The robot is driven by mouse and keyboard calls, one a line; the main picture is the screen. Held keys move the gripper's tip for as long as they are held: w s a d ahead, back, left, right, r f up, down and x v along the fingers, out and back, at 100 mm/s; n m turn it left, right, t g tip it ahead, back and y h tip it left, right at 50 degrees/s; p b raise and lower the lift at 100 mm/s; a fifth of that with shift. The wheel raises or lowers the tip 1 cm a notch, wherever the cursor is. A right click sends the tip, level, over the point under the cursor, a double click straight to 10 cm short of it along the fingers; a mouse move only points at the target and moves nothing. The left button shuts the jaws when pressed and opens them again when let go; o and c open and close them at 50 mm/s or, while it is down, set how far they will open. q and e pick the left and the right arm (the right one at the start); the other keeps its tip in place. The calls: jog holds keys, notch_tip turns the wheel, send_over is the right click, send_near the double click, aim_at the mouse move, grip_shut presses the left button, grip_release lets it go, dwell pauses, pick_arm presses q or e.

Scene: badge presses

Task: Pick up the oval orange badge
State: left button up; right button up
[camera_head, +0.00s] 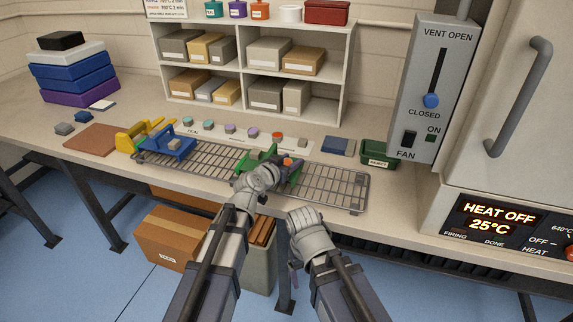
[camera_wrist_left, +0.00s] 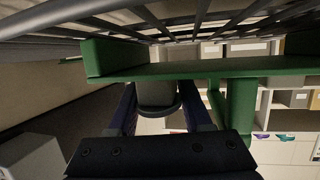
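A small orange piece (camera_head: 288,161) shows beside the green press (camera_head: 256,158), right of my left gripper; its oval shape is too small to confirm. An orange-topped piece (camera_head: 276,139) also stands in the row behind the press. My left gripper (camera_head: 272,174) is at the green press on the wire rack. In the left wrist view the press (camera_wrist_left: 165,72) appears upside down, and the fingers of the left gripper (camera_wrist_left: 165,112) stand apart on either side of its grey cylinder (camera_wrist_left: 156,94). No badge shows between them. My right gripper (camera_head: 293,272) hangs in front of the table; its fingers are mostly hidden.
Blue (camera_head: 170,145) and yellow (camera_head: 138,136) presses stand at the rack's left. The wire rack (camera_head: 335,183) is bare at its right. A green tray (camera_head: 375,154) and a blue pad (camera_head: 337,146) lie behind it. A furnace (camera_head: 500,215) bounds the right.

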pick_arm(q)
grip_shut()
notch_tip(320, 180, up, 10)
jog(key=p, duration=1)
